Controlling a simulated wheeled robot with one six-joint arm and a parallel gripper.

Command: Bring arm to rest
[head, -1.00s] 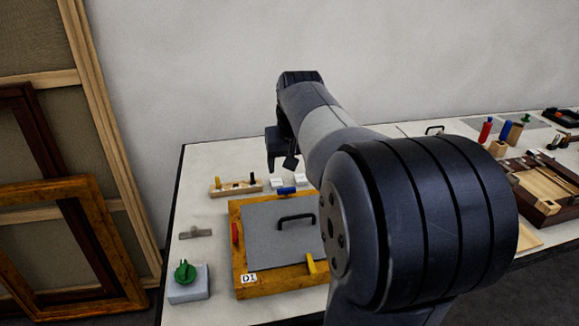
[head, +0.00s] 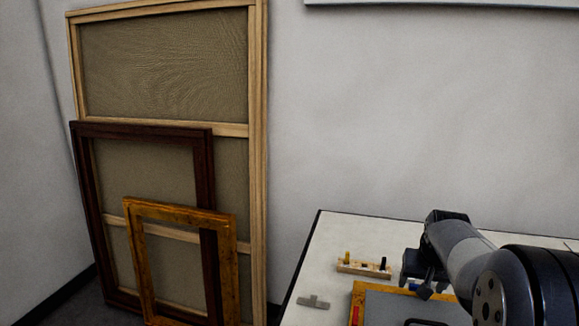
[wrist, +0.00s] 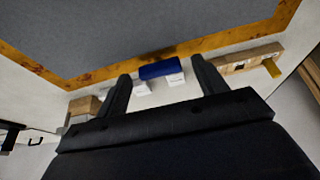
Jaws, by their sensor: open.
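My arm (head: 468,258) reaches over the worktable from the lower right in the head view. My gripper (head: 424,290) hangs above the table, by the far edge of a wooden frame (head: 360,290) around a grey panel (head: 388,306). In the wrist view my gripper (wrist: 160,68) shows two fingers spread apart with nothing held between them. A blue block (wrist: 162,69) and white blocks (wrist: 176,79) appear beyond the fingertips, apart from them as far as I can tell. The frame (wrist: 190,45) and panel (wrist: 150,25) lie past them.
A wooden rack (head: 364,268) with pegs stands left of my gripper. A flat grey metal piece (head: 314,302) lies near the table's left edge. Several frames lean on the wall at left, including a dark one (head: 205,165) and a golden one (head: 230,265).

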